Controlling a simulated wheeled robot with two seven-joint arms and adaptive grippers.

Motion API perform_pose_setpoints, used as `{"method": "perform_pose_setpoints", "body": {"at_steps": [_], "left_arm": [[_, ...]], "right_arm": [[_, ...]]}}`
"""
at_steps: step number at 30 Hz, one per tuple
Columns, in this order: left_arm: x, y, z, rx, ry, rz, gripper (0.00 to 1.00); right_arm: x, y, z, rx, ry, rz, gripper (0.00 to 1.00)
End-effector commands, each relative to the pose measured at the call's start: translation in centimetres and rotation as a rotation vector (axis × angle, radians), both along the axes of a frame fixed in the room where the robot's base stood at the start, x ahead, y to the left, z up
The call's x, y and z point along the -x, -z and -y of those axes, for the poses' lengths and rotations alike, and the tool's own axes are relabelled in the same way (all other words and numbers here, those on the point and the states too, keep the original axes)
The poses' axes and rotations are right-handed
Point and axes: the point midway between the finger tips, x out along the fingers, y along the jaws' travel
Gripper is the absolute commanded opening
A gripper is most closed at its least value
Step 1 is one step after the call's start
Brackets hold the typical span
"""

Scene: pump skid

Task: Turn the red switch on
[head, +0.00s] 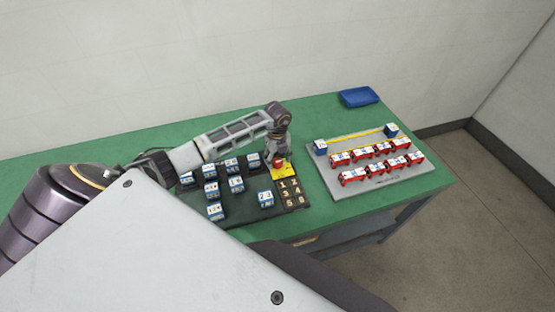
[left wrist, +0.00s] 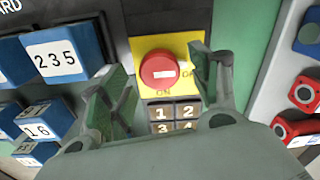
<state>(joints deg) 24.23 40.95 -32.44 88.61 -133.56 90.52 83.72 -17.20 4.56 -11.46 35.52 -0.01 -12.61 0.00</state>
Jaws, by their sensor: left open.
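The red switch (left wrist: 158,70) is a round red knob with a white bar on a yellow plate (left wrist: 180,45). In the left wrist view the bar lies roughly level. Lettering that looks like "ON" is below the knob, and more lettering on its right is partly hidden by a finger. My left gripper (left wrist: 157,82) is open, with one finger at each side of the knob in the picture; I cannot tell whether they touch it. In the head view the left gripper (head: 279,152) is right over the red switch (head: 278,163) and partly hides it. My right gripper is not in view.
Several blue blocks with white number labels (head: 211,189) stand on the dark board left of the switch. Number tiles (head: 290,193) lie just below it. A grey plate (head: 337,182) with red blocks stands to the right. A blue tray (head: 358,97) is at the back.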

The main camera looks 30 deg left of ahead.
Motion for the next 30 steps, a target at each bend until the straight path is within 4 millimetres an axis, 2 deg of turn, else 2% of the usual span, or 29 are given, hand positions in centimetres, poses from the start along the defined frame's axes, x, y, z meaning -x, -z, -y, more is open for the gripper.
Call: {"method": "perform_pose_setpoints", "body": {"at_steps": [6,14,25,30], "left_arm": [[0.02,0.98,0.03,0.000,0.000,0.000,0.62],[0.03,1.08,0.01,0.000,0.001,0.000,0.62],[0.02,1.05,0.01,0.000,0.001,0.000,0.17],[0.01,1.05,0.00,-0.001,0.005,0.000,0.17]], "right_arm": [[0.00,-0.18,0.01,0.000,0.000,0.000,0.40],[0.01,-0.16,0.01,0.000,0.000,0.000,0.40],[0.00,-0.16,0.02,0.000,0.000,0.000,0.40],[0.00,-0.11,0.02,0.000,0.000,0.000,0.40]]}}
